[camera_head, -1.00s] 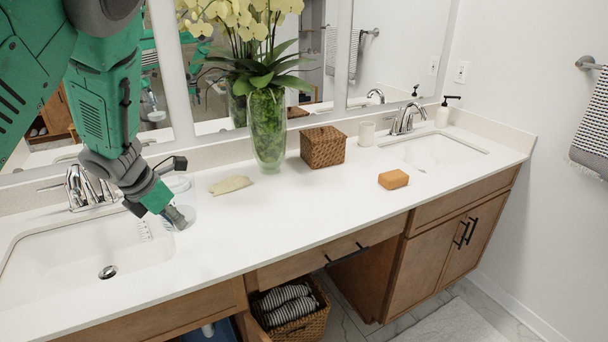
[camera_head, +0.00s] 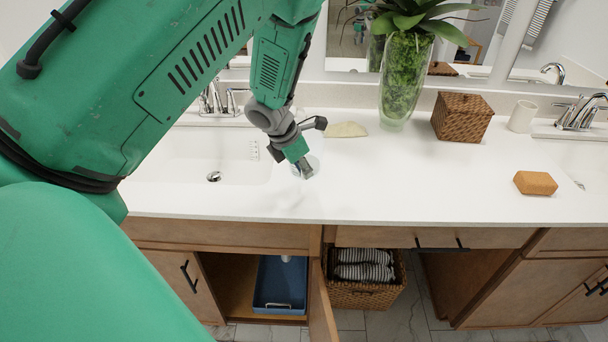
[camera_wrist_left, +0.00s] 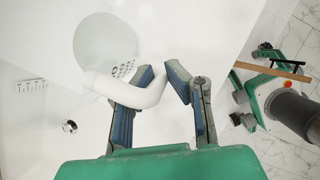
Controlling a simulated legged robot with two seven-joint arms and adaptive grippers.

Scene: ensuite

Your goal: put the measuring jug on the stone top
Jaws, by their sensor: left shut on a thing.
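A clear measuring jug with a pale handle shows faintly beside the right edge of the left sink in the head view (camera_head: 312,160). In the left wrist view its round body (camera_wrist_left: 100,40) and white handle (camera_wrist_left: 125,91) are plain. My left gripper (camera_head: 304,170) is shut on the handle, with its two fingers (camera_wrist_left: 162,88) on either side of it. The jug is over the white stone top (camera_head: 400,180); I cannot tell whether its base touches it. My right gripper is not in view.
A left sink (camera_head: 190,155) with a chrome tap, a pale soap-like piece (camera_head: 346,130), a plant vase (camera_head: 403,80), a wicker box (camera_head: 462,117), a white cup (camera_head: 522,116) and an orange block (camera_head: 535,183) surround clear counter. Below, a cabinet door (camera_head: 321,305) stands open.

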